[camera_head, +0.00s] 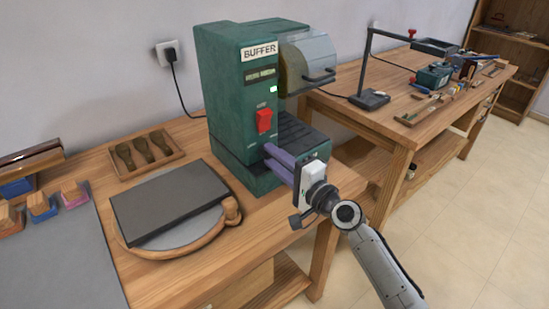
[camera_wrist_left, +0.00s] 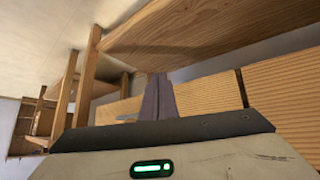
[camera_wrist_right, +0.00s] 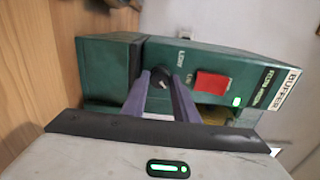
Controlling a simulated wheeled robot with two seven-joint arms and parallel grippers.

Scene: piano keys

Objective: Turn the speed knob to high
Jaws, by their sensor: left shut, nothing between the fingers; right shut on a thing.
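The green buffer machine (camera_head: 222,95) stands on the wooden bench and also shows in the right wrist view (camera_wrist_right: 105,65). Its dark speed knob (camera_wrist_right: 158,77) sits low on the front panel beside the red switch (camera_wrist_right: 212,85). My right gripper (camera_wrist_right: 159,84) has its purple fingers around the knob, one on each side, and is shut on it. In the head view my right gripper (camera_head: 268,153) hides the knob, so which way it points cannot be told. My left gripper (camera_wrist_left: 160,80) is shut and empty, below a wooden surface; it is outside the head view.
A dark slab (camera_head: 170,200) on a round board lies left of the buffer. A tray of wooden-handled tools (camera_head: 146,152) is behind it. A second bench (camera_head: 350,115) with a lamp stands at the right. Floor (camera_head: 480,220) is clear.

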